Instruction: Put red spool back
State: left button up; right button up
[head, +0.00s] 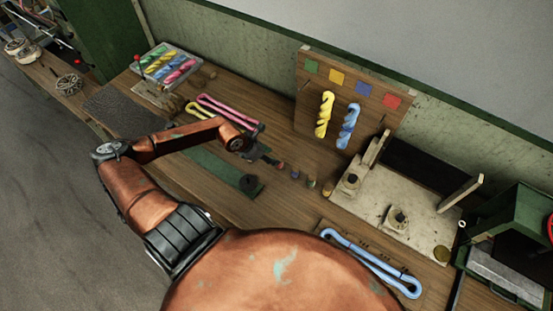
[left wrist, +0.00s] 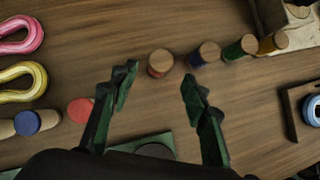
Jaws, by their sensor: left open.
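My left gripper (left wrist: 157,84) is open and empty, pointing down over the table. A short spool with a wooden top and red side (left wrist: 160,64) stands upright just beyond the fingertips, in the gap between them and apart from both. It is the nearest of a row of small spools, and the red one also shows in the head view (head: 281,165) beside my left gripper (head: 264,156). A red round end (left wrist: 81,110) lies left of the left finger, partly hidden by it. My right gripper is not in view.
Blue (left wrist: 205,54), green (left wrist: 241,47) and yellow (left wrist: 273,43) spools continue the row. A blue-ended piece (left wrist: 28,122) lies at left. A green strip (head: 215,168) lies below the arm. A board (head: 311,92) with yellow and blue skeins stands behind; a pale stand (head: 420,222) is right.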

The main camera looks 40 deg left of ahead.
pick_arm(q)
jog(key=shift+v, duration=1.85)
